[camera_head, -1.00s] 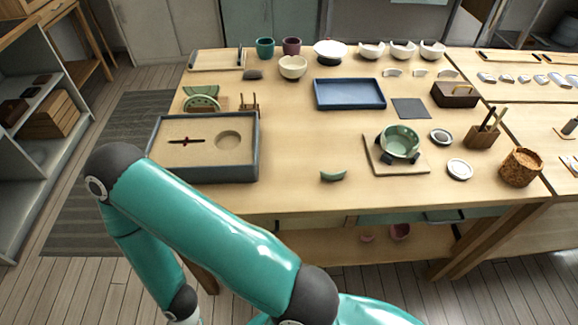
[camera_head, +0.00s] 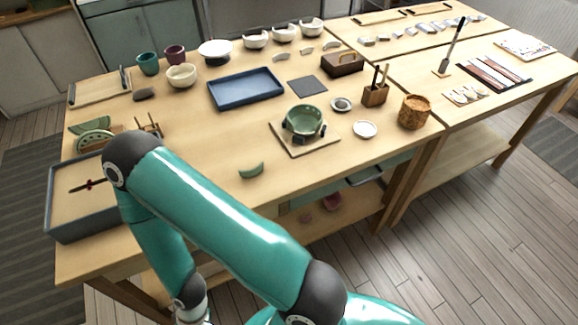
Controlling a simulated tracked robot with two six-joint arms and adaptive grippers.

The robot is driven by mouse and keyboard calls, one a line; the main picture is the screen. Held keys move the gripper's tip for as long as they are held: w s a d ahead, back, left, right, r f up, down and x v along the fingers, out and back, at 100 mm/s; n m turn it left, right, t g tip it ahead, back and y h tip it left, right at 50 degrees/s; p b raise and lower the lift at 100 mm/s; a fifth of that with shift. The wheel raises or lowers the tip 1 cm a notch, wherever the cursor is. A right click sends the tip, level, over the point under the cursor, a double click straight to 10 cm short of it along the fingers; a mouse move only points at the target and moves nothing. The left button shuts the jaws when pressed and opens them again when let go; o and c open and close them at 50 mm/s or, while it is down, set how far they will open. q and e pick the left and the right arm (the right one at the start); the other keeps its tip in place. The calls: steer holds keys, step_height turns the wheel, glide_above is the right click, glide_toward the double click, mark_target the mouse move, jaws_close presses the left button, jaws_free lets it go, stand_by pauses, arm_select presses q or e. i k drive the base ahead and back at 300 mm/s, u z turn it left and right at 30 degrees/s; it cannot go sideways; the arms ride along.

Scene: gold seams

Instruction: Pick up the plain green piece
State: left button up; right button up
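A small plain green piece (camera_head: 251,171), curved like a shard, lies alone on the wooden table (camera_head: 215,150) near its front edge. A green bowl (camera_head: 304,121) with a broken-looking rim stands on a square board to its right, held by dark blocks. Other green pieces (camera_head: 92,125) stand at the left, behind the sand tray. One teal arm of mine crosses the lower left, its elbow up by the tray and its wrist hanging down to the bottom edge. No gripper fingers show in the view. Nothing touches the plain green piece.
A grey-walled sand tray (camera_head: 75,235) sits at the left front, partly behind my arm. The table around the green piece is clear.

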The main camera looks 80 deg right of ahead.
mark_target(247, 173)
steer(key=u, duration=1.45)
steer(key=i, duration=0.1)
steer(key=z, duration=2.7)
steer(key=k, duration=0.6)
steer(key=z, duration=0.2)
steer(key=i, duration=0.6)
steer(key=u, duration=0.1)
